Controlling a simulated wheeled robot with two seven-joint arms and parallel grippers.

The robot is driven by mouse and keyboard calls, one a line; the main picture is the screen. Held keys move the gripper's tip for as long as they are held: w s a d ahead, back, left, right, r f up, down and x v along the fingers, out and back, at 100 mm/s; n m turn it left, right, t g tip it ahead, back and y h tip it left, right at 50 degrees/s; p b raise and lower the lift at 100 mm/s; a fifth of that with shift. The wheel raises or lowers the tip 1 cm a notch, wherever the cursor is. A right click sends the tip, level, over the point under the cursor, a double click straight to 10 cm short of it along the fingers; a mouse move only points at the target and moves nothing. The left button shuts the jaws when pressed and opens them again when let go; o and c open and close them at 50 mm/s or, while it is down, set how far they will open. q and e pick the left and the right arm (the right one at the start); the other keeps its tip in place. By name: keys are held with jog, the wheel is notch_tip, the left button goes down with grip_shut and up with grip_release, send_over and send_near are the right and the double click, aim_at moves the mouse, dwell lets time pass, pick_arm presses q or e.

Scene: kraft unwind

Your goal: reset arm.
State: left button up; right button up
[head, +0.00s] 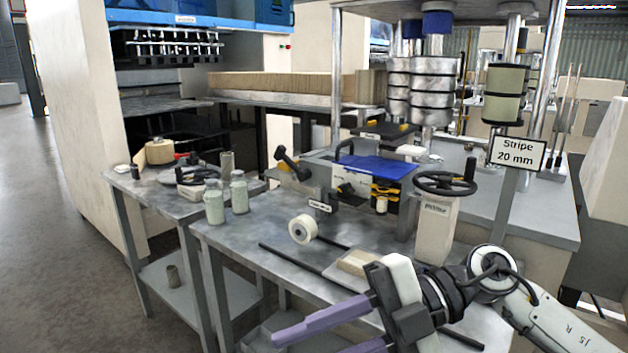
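My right arm comes in from the lower right, in front of the metal worktable (262,235). Its gripper (312,346) has two purple fingers pointing to the lower left. The fingers stand apart with a gap between them, and nothing shows in the gap. The lower finger is partly cut off by the bottom edge of the picture. My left gripper and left arm are not in view.
A "Stripe 20 mm" sign (517,153) stands right. Open floor (50,240) lies left.

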jog(key=w+m+t+y, duration=0.5)
jog(key=m+t+y, duration=0.2)
jog(key=m+t, duration=0.5)
jog(key=w+d+f+m+t+h, duration=0.3)
jog(key=d+f+m+t+h, duration=0.3)
jog(key=f+m+t+h, duration=0.3)
jog(key=s+d+f+m+g+h, duration=0.1)
jog(key=d+f+m+h, duration=0.45)
jog(key=f, duration=0.55)
jog(key=s+d+f+m+g+h, duration=0.2)
jog(key=s+f+g, duration=0.2)
jog(key=s+f, duration=0.5)
jog(key=s+d+f+m+g+h, duration=0.2)
jog(key=s+d+f+g, duration=0.1)
jog(key=s+f, duration=0.6)
notch_tip(320, 180, down, 2)
jog(key=shift+f+g, duration=0.1)
jog(key=shift+g, duration=0.4)
jog(key=shift+s+a+m, duration=0.1)
jog(key=shift+m, duration=0.15)
